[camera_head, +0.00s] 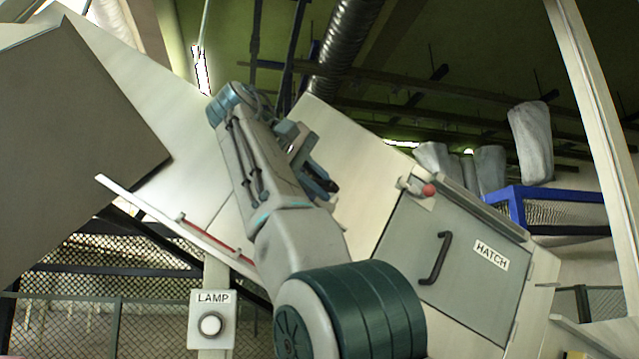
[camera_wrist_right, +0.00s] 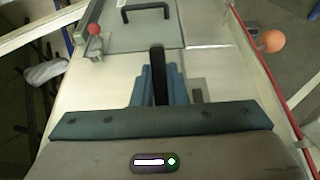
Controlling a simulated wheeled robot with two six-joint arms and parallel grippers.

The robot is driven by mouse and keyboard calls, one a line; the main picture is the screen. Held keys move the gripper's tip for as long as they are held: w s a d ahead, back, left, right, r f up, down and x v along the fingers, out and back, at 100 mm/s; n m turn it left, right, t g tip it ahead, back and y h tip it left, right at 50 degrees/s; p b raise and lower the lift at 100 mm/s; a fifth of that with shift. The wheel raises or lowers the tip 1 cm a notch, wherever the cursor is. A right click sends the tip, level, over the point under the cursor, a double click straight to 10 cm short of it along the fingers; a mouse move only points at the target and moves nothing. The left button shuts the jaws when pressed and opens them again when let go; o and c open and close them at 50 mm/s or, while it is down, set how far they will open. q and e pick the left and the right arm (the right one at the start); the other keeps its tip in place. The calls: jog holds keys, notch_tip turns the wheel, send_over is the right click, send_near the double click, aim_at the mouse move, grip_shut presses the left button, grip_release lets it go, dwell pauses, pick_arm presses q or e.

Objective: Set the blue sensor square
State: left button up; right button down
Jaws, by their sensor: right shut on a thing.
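My right gripper (camera_head: 320,180) is up against the pale panel (camera_head: 345,190), left of the hatch. In the right wrist view my right gripper (camera_wrist_right: 158,75) has its blue fingers close together on a dark bar (camera_wrist_right: 158,62). I cannot tell whether this bar is part of the blue sensor. No separate blue sensor can be made out, and the gripper and arm hide part of the panel. My left gripper is not in view.
A grey hatch door (camera_head: 455,275) with a dark handle (camera_head: 436,258) and red-knobbed latch (camera_head: 429,190) is to the right. A lamp button (camera_head: 210,325) is at lower left. A red-edged ledge (camera_head: 160,217) runs left of my arm. An orange ball (camera_wrist_right: 271,40) shows in the wrist view.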

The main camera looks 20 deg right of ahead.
jog(key=shift+w+a, duration=0.1)
dwell(0.6)
jog(key=c, duration=1.4)
grip_release()
jog(key=shift+c, duration=0.2)
jog(key=shift+d, duration=0.2)
